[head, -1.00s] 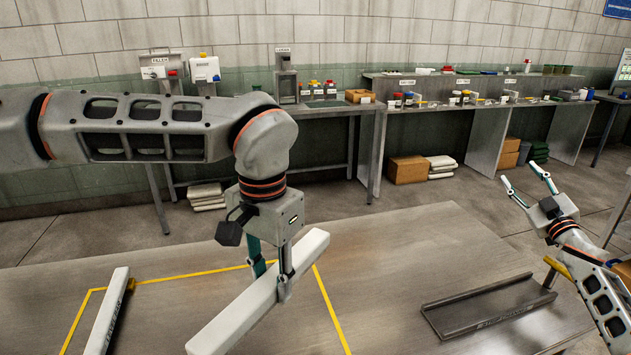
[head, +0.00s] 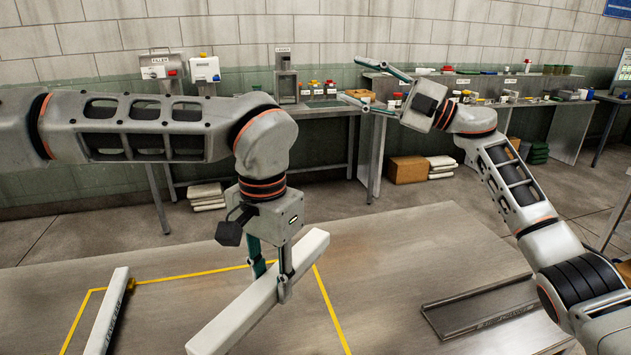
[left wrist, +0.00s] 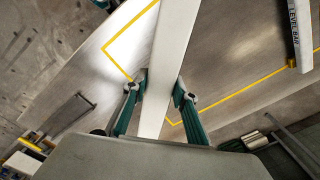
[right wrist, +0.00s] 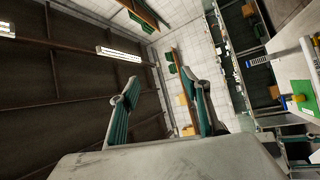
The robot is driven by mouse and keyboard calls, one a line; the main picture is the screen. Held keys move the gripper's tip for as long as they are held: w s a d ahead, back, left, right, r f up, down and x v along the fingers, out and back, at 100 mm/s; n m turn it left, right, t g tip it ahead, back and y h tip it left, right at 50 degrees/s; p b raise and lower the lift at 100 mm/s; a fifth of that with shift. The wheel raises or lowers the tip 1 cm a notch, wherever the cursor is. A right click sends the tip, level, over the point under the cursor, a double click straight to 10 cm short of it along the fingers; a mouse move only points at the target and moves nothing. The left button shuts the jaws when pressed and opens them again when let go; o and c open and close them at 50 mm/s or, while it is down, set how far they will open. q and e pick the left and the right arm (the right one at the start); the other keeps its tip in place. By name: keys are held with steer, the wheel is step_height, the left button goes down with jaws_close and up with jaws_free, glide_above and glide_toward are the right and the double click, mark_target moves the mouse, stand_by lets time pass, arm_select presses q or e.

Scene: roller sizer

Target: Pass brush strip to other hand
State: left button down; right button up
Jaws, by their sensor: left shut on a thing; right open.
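The brush strip (head: 252,303) is a long pale bar in the head view. My left gripper (head: 271,284) is shut on it near its far end and holds it tilted over the table. In the left wrist view the strip (left wrist: 170,60) runs between the two fingers of my left gripper (left wrist: 158,98). My right gripper (head: 364,88) is raised at the right of the strip, well apart from it, with its fingers pointing left. It is open and empty, as the right wrist view also shows between its fingertips (right wrist: 163,85).
A second pale bar, marked as a level bar (head: 108,310), lies at the left of the table (head: 400,255). A yellow line (head: 330,310) marks an area there. A dark metal tray (head: 480,305) lies at the right. Benches with bottles stand along the wall.

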steer(key=s+a+r+n+g+h, duration=0.1)
steer(key=s+a+n+g+h, duration=0.5)
steer(key=a, duration=0.5)
steer(key=s+a+r+n+g+h, duration=0.1)
steer(key=s+a+g, duration=0.2)
steer(key=s+a, duration=0.6)
arm_select(q)
steer(key=shift+a, duration=0.1)
arm_select(e)
steer(key=m+h, duration=0.6)
steer(key=h, duration=0.7)
glide_above(315, 231)
step_height(315, 231, down, 18)
steer(key=r, duration=0.1)
step_height(315, 231, down, 12)
steer(key=shift+f, duration=0.15)
